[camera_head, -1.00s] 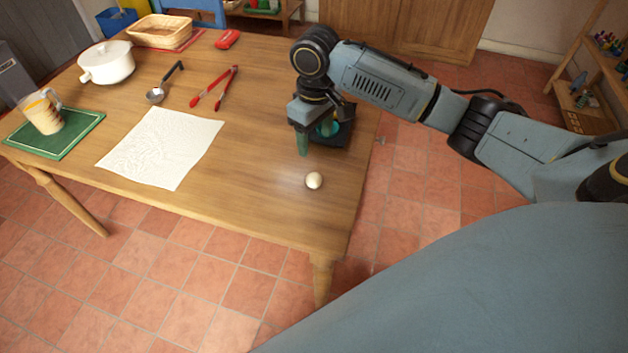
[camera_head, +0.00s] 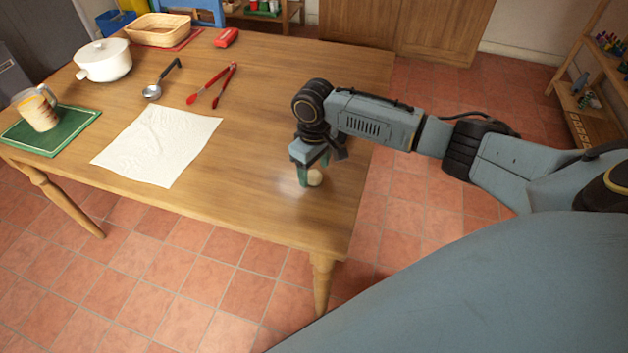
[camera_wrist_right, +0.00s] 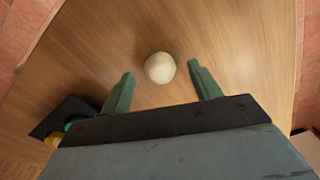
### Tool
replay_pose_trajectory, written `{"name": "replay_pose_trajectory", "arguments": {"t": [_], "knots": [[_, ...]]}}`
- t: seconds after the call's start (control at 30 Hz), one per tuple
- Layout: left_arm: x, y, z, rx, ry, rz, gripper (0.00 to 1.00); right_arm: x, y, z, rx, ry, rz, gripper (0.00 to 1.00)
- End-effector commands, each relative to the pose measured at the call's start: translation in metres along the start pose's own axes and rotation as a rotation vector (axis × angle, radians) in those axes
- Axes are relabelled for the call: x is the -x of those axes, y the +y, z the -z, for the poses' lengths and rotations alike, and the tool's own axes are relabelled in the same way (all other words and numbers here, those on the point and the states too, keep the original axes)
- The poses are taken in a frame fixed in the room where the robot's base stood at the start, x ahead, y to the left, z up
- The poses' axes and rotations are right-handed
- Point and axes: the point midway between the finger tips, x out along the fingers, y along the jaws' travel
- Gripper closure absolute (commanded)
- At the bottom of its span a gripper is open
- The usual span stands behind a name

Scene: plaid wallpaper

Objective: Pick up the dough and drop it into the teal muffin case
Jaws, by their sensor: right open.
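The dough is a pale cream ball (camera_head: 314,177) on the wooden table near its front right corner. In the right wrist view the dough (camera_wrist_right: 160,67) lies between and slightly beyond the two green fingertips, touching neither. My right gripper (camera_head: 312,176) is open and low over the table at the dough; its fingers (camera_wrist_right: 163,82) are spread wide. A bit of teal (camera_wrist_right: 72,124), likely the muffin case, shows on a dark tray (camera_wrist_right: 68,114) at the lower left of the right wrist view, partly covered by the gripper. In the head view my arm hides it. My left gripper is not in view.
The wooden table (camera_head: 250,110) also holds a white sheet (camera_head: 157,145), red tongs (camera_head: 212,86), a ladle (camera_head: 158,85), a white pot (camera_head: 103,61), a basket (camera_head: 158,30) and a mug (camera_head: 38,110) on a green board (camera_head: 62,133). The table edge is close to the dough.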

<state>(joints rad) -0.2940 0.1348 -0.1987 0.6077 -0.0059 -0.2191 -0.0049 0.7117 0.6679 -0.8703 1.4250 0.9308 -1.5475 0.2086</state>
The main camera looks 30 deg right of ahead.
Motion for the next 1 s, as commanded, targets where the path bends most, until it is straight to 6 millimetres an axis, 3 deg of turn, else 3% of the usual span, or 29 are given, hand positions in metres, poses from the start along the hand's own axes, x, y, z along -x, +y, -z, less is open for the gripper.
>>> {"name": "replay_pose_trajectory", "arguments": {"t": [0.27,0.63,0.87,1.0], "knots": [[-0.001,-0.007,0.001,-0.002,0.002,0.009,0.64,-0.005,0.0,0.0,-0.001,0.002,-0.001,0.39],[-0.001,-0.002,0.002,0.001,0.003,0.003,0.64,-0.004,0.001,0.0,-0.001,0.002,-0.001,0.86],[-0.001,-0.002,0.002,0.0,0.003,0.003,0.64,-0.004,0.001,0.0,-0.001,0.002,-0.001,0.86],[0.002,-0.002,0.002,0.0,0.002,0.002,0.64,0.007,0.001,0.001,0.0,0.004,-0.001,0.86]]}}
